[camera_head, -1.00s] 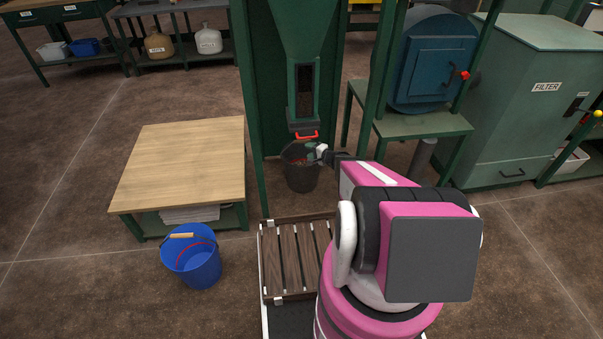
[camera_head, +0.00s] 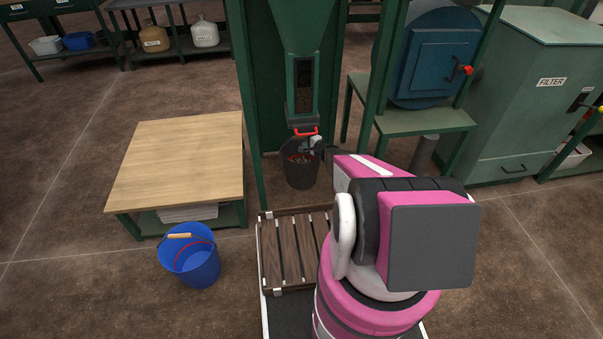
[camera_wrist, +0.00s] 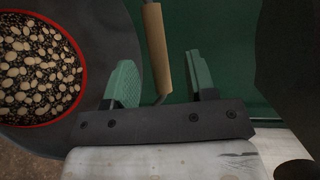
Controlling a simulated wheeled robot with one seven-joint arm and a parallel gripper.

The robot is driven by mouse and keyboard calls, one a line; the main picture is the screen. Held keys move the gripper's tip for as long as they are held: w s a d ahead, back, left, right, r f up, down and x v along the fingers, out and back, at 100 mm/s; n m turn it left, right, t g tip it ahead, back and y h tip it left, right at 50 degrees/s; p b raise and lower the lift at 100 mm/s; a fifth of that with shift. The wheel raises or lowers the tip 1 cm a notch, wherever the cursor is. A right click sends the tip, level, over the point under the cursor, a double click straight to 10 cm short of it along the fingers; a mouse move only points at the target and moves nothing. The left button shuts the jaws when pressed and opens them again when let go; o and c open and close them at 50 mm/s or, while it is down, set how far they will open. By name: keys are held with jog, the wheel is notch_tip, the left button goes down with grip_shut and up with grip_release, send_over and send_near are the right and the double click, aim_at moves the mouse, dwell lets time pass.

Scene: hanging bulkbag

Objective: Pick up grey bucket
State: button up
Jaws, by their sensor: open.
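The dark grey bucket (camera_head: 302,176) stands on the floor under the green hopper's outlet. In the wrist view the bucket's rim (camera_wrist: 110,30) is at the left, with pale discs and dark bits inside a red ring. Its wire handle with a wooden grip (camera_wrist: 158,45) shows between my two green finger pads, with gaps on both sides. My gripper (camera_head: 312,146) is over the bucket's right rim; it also shows open in the wrist view (camera_wrist: 163,82). Whether the handle lies at the fingers' depth I cannot tell.
The hopper's red handle (camera_head: 305,132) is just above the bucket. A green post stands at its left. A low wooden-topped table (camera_head: 180,160) and a blue bucket (camera_head: 190,262) are at the left. A slatted wooden platform (camera_head: 290,250) is in front. A blue machine (camera_head: 435,60) stands right.

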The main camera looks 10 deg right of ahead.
aim_at(303, 138)
jog(key=x, duration=0.3)
jog(key=shift+w+a+f, duration=0.15)
jog(key=shift+w+a, duration=0.1)
jog(key=shift+c, duration=0.4)
grip_shut()
dwell(0.8)
